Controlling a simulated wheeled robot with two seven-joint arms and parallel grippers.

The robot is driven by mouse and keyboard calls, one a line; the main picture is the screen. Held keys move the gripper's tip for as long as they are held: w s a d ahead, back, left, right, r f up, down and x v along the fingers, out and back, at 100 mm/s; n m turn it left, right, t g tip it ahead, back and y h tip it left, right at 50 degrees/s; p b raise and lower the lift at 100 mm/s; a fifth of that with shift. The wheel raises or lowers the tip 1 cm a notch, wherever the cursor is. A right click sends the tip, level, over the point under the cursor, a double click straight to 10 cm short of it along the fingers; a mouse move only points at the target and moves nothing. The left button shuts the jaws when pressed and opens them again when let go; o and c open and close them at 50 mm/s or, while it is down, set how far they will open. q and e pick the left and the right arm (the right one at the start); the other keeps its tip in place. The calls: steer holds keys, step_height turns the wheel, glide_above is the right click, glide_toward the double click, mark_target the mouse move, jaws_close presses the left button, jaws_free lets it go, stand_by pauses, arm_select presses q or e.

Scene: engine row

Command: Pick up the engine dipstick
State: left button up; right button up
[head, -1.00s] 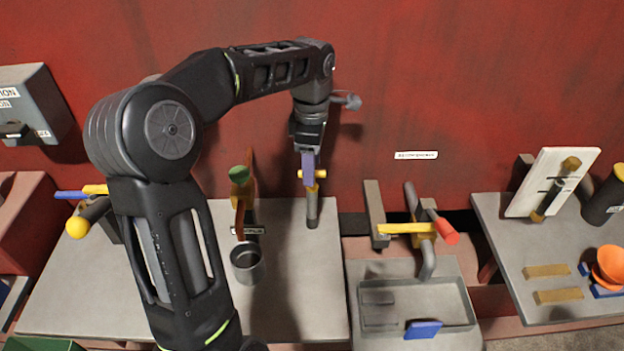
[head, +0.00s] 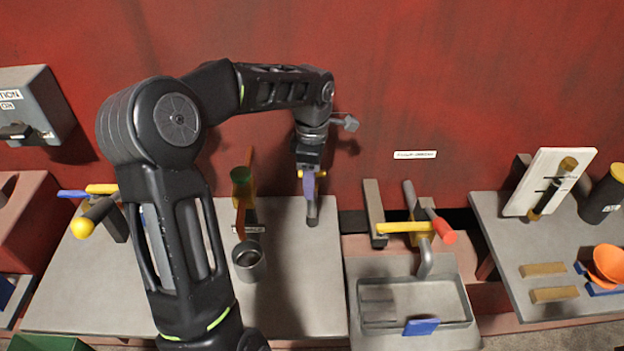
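The dipstick, as I take it, is the small yellow handle (head: 298,174) on top of a grey upright tube (head: 313,213) at the back of the left grey bench. My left gripper (head: 309,190) points down right at this handle. Its purple-blue finger covers most of the yellow part. I cannot tell whether the fingers are closed on the handle or stand around it. My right gripper is not in view.
To the right are a yellow-and-red lever (head: 410,228), a grey tray (head: 465,310) and a white board (head: 540,185). The red wall (head: 450,70) is close behind.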

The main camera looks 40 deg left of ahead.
arm_select(q)
jaws_close()
stand_by(0.3)
stand_by(0.4)
